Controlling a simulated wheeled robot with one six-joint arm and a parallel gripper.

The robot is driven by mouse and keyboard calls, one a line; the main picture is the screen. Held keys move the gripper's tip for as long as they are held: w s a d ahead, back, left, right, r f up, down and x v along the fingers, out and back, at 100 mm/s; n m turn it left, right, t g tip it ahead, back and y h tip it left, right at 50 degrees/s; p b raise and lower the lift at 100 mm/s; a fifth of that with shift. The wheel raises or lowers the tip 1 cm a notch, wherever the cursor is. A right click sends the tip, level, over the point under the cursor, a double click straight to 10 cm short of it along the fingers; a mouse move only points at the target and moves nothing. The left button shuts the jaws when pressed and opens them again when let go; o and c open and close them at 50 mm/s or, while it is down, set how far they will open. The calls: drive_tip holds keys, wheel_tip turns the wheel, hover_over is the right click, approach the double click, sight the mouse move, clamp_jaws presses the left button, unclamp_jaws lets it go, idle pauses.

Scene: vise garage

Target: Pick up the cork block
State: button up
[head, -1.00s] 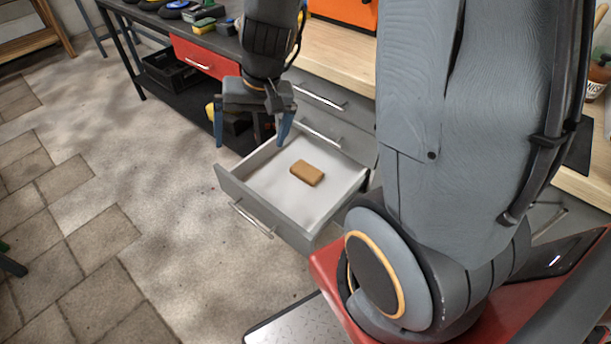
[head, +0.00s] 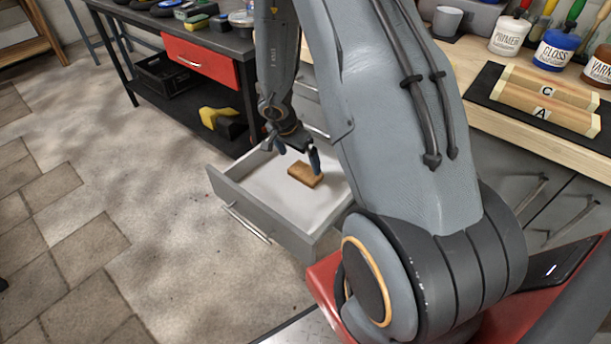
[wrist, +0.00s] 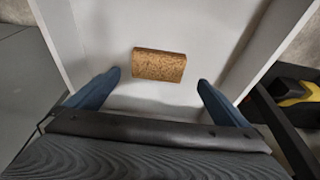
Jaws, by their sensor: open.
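The cork block (head: 305,175) is a small brown rectangular block lying flat on the white floor of an open grey drawer (head: 262,210). In the wrist view the cork block (wrist: 159,65) lies crosswise, just beyond the fingertips and roughly centred between them. My gripper (head: 297,158) is above the drawer, close to the block in the head view. Its two blue fingers stand apart with nothing between them in the wrist view (wrist: 158,80). The gap between fingers looks wider than the block's long side. How high the fingertips are above the drawer floor is hard to tell.
The drawer's walls (wrist: 62,45) rise on both sides of the block. A dark workbench with a red drawer (head: 200,60) and a yellow-and-black tool (head: 220,120) stands behind. A wooden bench at right holds paint jars (head: 556,50) and wooden blocks (head: 545,105).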

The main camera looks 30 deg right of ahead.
sight(306, 171)
drive_tip(key=shift+d+b+x, duration=0.15)
drive_tip(key=shift+b+x, duration=0.8)
drive_tip(key=shift+x, duration=0.85)
drive_tip(key=shift+d+b+x, duration=0.1)
drive_tip(key=shift+b+x, duration=0.8)
drive_tip(key=shift+x, duration=0.85)
drive_tip(key=shift+s, duration=0.15)
drive_tip(key=shift+r, duration=0.1)
drive_tip(key=c, duration=1)
wheel_tip(306, 171, up, 13)
drive_tip(key=p, duration=0.7)
drive_tip(key=s+d+b, duration=0.1)
drive_tip(key=s+d, duration=0.1)
drive_tip(key=s, duration=0.3)
drive_tip(key=s+d+b, duration=0.2)
drive_tip(key=s, duration=0.4)
drive_tip(key=s+d+f+b, duration=0.1)
drive_tip(key=s+d+b, duration=0.1)
drive_tip(key=s, duration=0.4)
